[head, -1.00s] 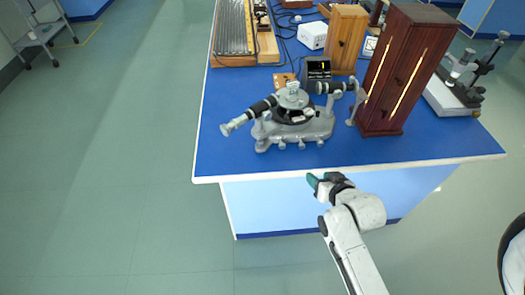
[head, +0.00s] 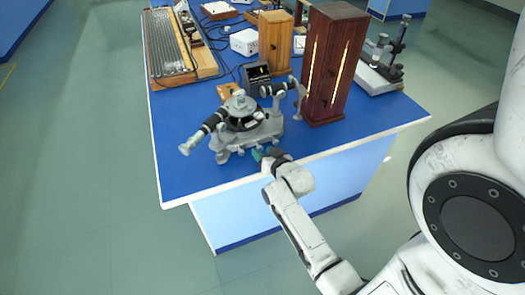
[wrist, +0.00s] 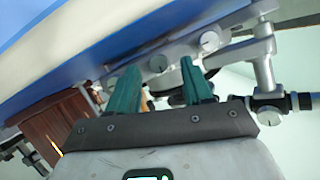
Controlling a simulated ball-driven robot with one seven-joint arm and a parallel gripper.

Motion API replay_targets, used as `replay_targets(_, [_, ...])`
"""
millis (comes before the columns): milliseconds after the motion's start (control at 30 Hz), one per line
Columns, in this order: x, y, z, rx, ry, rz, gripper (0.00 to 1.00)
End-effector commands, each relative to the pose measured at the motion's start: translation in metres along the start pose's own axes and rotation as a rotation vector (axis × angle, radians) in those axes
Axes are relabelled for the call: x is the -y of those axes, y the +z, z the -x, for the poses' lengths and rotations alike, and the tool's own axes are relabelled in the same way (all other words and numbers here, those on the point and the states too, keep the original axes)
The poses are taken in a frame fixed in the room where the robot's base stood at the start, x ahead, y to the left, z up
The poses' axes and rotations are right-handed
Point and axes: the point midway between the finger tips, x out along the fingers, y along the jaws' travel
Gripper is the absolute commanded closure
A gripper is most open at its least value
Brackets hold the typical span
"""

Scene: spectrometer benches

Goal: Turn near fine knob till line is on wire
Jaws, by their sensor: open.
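The grey spectrometer (head: 243,122) stands near the front edge of the blue bench, its black telescope (head: 210,124) pointing to the front left. Small round knobs line its near side; in the wrist view one knob (wrist: 158,64) shows between my fingertips and another (wrist: 210,41) to the right. I cannot tell which is the near fine knob. My gripper (head: 262,153) is open and empty, its green fingers close to the base's near side; contact cannot be told. A small dark screen (head: 257,72) behind shows a yellow mark. Line and wire are too small to tell apart.
A tall dark wooden cabinet (head: 333,65) with bright slits stands right of the spectrometer, a lighter wooden box (head: 275,43) behind. A white box (head: 244,42) and cables lie further back. The bench's front left (head: 180,175) is clear.

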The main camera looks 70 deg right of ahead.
Motion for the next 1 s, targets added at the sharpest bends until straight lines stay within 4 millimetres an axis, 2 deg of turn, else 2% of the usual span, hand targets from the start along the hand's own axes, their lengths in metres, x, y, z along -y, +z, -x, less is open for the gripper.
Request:
replay_targets(167, [-0.0004,-0.0004,-0.0116,0.0,0.001,0.001,0.5])
replay_targets(467, [-0.0003,0.0,-0.0131,0.0,0.001,0.001,0.5])
replay_targets(1000, [-0.0003,0.0001,-0.0129,0.001,0.001,0.001,1.0])
